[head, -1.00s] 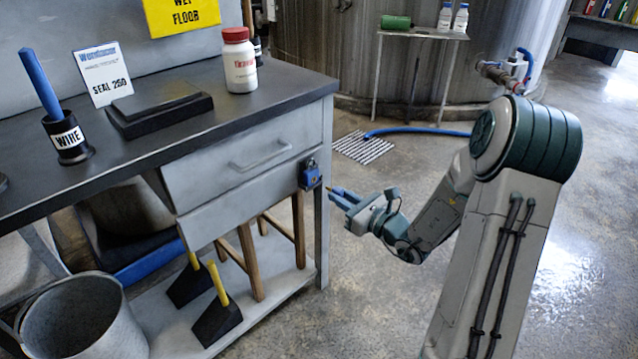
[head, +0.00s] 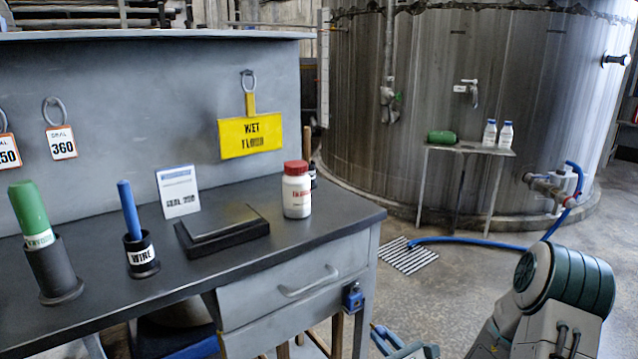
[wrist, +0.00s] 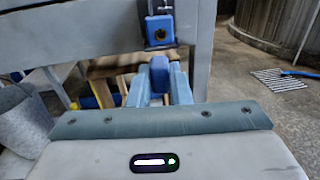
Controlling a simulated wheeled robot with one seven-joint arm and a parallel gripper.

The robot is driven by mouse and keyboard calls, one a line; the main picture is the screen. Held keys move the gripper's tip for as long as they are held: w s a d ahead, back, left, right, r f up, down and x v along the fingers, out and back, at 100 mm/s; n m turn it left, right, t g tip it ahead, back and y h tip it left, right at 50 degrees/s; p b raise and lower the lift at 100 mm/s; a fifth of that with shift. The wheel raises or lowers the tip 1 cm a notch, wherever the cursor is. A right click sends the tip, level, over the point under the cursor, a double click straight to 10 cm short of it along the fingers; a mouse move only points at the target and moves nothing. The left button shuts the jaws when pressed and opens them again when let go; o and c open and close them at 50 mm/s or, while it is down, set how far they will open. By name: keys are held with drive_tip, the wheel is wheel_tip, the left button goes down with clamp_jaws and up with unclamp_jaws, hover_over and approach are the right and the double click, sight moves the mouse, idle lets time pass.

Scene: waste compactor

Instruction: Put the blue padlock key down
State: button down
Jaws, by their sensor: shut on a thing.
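My gripper (wrist: 159,85) is shut on the blue padlock key (wrist: 158,72), whose blue head shows between the fingers in the wrist view. The blue padlock (wrist: 159,29) hangs on the drawer front just beyond the fingertips, with a dark keyhole facing me. A gap shows between the key and the padlock. In the head view the padlock (head: 352,297) hangs at the right end of the drawer. My gripper (head: 381,338) is at the bottom edge there, right of and below the padlock; the key cannot be made out in it.
The dark workbench top (head: 330,228) holds a white bottle (head: 296,195), a black flat block (head: 222,232), a WIRE holder (head: 140,255) and a green-handled tool (head: 32,215) in a holder. Bare bench lies in front of these. A floor grate (head: 408,256) and blue hose lie to the right.

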wheel_tip(320, 180, up, 20)
drive_tip(key=p, duration=2.4)
drive_tip(key=shift+d, duration=0.1)
